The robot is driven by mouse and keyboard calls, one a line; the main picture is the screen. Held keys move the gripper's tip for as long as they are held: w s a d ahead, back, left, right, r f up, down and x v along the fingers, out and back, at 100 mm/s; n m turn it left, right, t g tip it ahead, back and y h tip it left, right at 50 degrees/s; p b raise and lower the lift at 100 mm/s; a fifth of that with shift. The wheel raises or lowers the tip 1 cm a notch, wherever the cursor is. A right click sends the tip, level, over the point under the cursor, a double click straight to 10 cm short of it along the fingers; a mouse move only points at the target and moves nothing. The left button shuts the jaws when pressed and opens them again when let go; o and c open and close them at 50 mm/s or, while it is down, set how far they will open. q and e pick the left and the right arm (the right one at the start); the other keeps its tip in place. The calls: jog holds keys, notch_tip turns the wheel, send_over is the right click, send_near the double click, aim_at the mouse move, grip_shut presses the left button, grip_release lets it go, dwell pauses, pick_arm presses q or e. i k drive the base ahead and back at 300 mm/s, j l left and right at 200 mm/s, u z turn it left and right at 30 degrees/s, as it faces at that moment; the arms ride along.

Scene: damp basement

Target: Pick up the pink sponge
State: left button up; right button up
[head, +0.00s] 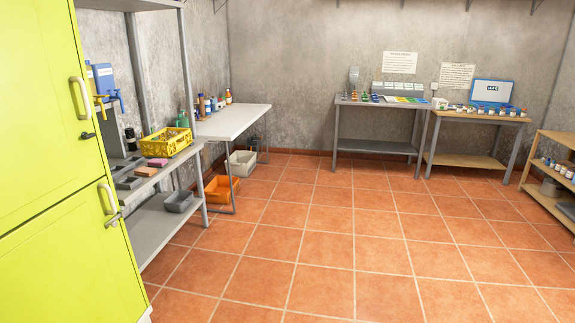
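A small pink block that looks like the sponge (157,162) lies on the grey metal shelf unit (157,215) at the left, on its middle level. It is just in front of the yellow crate (167,143). An orange-brown block (146,171) lies beside it, nearer to me. Neither of my grippers shows in the head view.
Dark grey trays (128,183) lie on the same level. A lime-green cabinet (65,170) stands close at the left. An orange bin (222,188) is on the floor by the white table (235,120). The tiled floor (330,240) in the middle is clear.

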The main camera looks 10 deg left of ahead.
aim_at(155, 163)
jog(key=i+u, duration=0.2)
jog(key=i, duration=0.25)
jog(key=i+u, duration=0.2)
jog(key=i, duration=0.25)
jog(key=i+l+u, duration=0.15)
jog(key=i, duration=0.35)
jog(key=i+l+u, duration=0.2)
jog(key=i, duration=0.25)
jog(key=i+l+u, duration=0.2)
jog(key=i, duration=0.25)
jog(key=j, duration=0.05)
